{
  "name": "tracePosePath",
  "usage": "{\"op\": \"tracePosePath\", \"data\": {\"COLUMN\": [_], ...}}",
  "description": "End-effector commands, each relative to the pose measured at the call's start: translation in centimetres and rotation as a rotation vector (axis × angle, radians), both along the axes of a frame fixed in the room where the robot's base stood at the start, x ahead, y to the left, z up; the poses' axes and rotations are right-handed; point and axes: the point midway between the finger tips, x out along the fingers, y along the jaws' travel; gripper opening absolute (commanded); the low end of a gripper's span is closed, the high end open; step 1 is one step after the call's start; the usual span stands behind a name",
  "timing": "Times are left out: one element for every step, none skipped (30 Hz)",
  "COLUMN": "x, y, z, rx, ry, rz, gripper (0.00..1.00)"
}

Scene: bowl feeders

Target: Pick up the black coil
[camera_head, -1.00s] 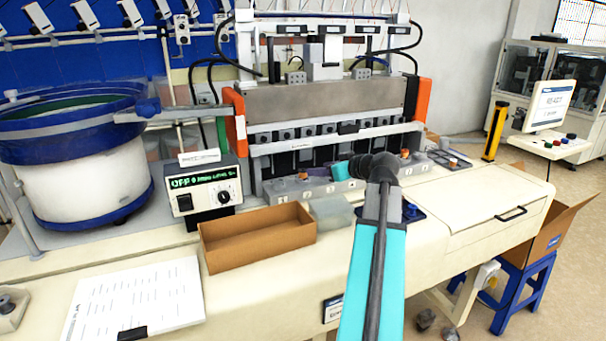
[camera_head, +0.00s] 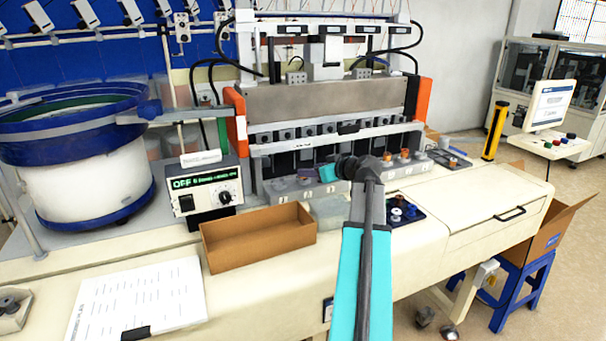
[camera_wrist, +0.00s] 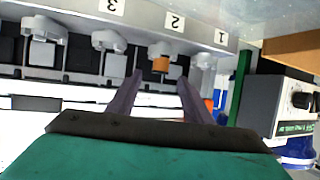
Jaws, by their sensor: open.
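I cannot clearly pick out the black coil. Small round parts, some dark, some white or blue, sit in a dark tray (camera_head: 418,217) right of my arm in the head view; they are too small to tell apart. My gripper (camera_head: 330,173) is over the grey numbered fixture (camera_head: 300,187); its fingertips are hidden in the head view. In the wrist view my gripper (camera_wrist: 160,76) is open and nothing is held between the fingers. A copper-coloured coil (camera_wrist: 161,64) shows beyond the fingertips, near the fixture's label 2.
The press machine (camera_head: 325,105) rises behind the fixture. A grey holder with a dark part (camera_head: 10,305) is at lower left. The right tabletop (camera_head: 478,200) is clear.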

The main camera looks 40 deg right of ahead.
Motion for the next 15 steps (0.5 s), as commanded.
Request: {"op": "tracePosePath", "data": {"x": [0.6,0.9,1.3,1.5,1.9,2.4,2.6,2.8,3.0,3.1,3.2,3.3,3.3,3.3,3.3], "y": [-0.1,-0.2,-0.2,-0.2,-0.3,-0.4,-0.4,-0.4,-0.4,-0.5,-0.5,-0.5,-0.5,-0.5,-0.5], "z": [0.0,-0.1,-0.2,-0.4,-0.6,-0.8,-0.9,-1.0,-1.1,-1.2,-1.2,-1.3,-1.3,-1.4,-1.4], "rx": [0.001,0.001,0.001,0.002,0.002,0.001,0.001,0.001,0.001,0.0,0.0,0.0,0.0,-0.001,-0.001], "ry": [0.0,0.0,0.0,0.001,0.001,0.0,0.0,0.0,0.0,0.0,0.0,0.0,0.0,0.0,-0.001], "rz": [0.001,0.0,0.001,0.0,0.0,0.001,0.0,0.0,0.0,0.0,-0.001,-0.001,-0.001,-0.002,-0.002], "gripper": [0.46,0.46,0.46,0.46,0.46,0.46,0.46,0.46,0.46,0.46,0.46,0.46,0.46,0.46,0.46]}}
